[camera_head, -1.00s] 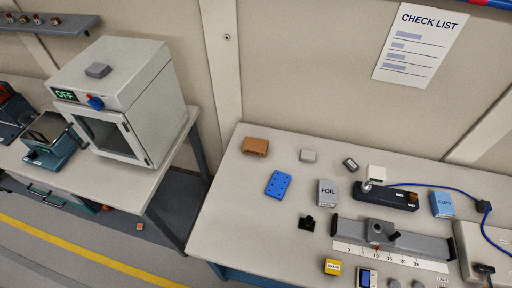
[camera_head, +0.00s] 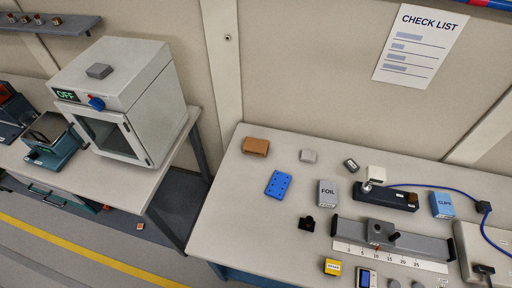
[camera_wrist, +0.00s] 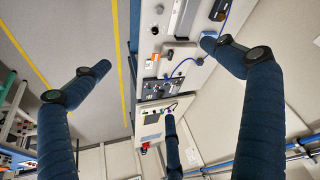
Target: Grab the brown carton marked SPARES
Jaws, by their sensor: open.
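A brown carton (camera_head: 256,147) sits on the light grey table (camera_head: 222,215), near its back left corner in the head view. Its marking is too small to read. My gripper (camera_wrist: 160,82) shows only in the wrist view, with dark blue fingers spread wide and nothing between them. It is apart from the table, which shows beyond the fingers. I cannot make out the brown carton in the wrist view.
Near the carton are a blue perforated plate (camera_head: 278,184), a small grey block (camera_head: 308,156) and a FOIL box (camera_head: 328,193). A CLIPS box (camera_head: 442,204) and a scaled rail (camera_head: 390,238) lie right. A white oven (camera_head: 119,101) stands on the left bench. The table's front left is clear.

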